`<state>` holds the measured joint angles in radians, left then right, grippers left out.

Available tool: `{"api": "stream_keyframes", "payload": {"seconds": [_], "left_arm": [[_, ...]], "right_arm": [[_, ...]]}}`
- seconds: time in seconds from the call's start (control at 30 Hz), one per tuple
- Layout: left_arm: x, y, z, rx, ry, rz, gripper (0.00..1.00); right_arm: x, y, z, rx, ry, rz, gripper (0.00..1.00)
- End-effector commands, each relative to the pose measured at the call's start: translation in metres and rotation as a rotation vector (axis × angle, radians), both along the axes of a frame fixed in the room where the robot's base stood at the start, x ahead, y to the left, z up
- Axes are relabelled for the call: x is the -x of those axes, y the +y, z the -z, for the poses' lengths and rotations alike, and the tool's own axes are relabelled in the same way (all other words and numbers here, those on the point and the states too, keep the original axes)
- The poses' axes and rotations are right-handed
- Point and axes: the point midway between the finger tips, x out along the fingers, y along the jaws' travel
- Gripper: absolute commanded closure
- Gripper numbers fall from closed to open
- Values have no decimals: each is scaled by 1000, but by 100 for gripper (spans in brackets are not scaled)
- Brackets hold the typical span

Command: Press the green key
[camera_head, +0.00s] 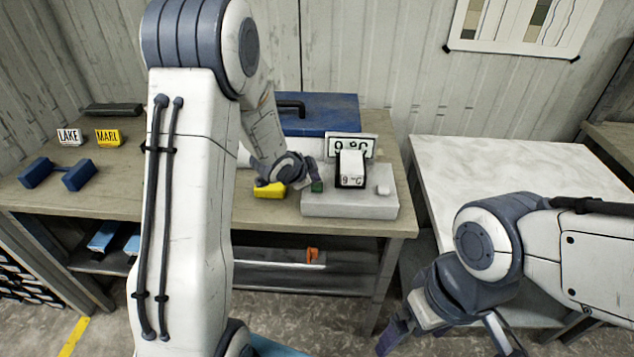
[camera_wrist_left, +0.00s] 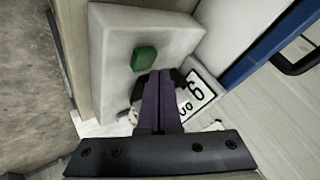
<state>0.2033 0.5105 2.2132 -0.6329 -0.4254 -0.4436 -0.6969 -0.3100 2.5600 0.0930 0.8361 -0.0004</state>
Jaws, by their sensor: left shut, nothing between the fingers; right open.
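The green key (camera_head: 317,187) is a small block on the left part of a pale grey device (camera_head: 360,208) on the workbench. In the left wrist view, the green key (camera_wrist_left: 145,60) stands on the device's flat face, just beyond my fingertips. My left gripper (camera_head: 308,182) is shut and empty, close beside the key; in the wrist view its fingertips (camera_wrist_left: 160,73) lie just below and right of the key. I cannot tell whether they touch it. My right gripper (camera_head: 450,338) is open and empty, low in front of the white table.
The white table (camera_head: 500,165) is clear.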

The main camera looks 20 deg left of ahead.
Motion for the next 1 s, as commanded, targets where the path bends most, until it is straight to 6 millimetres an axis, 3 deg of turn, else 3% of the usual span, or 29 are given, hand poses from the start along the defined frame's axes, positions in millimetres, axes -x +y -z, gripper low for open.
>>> {"api": "stream_keyframes", "payload": {"seconds": [0.37,0.8,1.0], "left_arm": [[0,0,-4,0,-1,0,100],[0,0,-48,0,-1,0,100],[0,0,-51,-1,-2,1,100]], "right_arm": [[0,0,-3,0,0,0,0],[0,0,-43,0,0,0,0],[0,0,-47,0,0,0,0]]}}
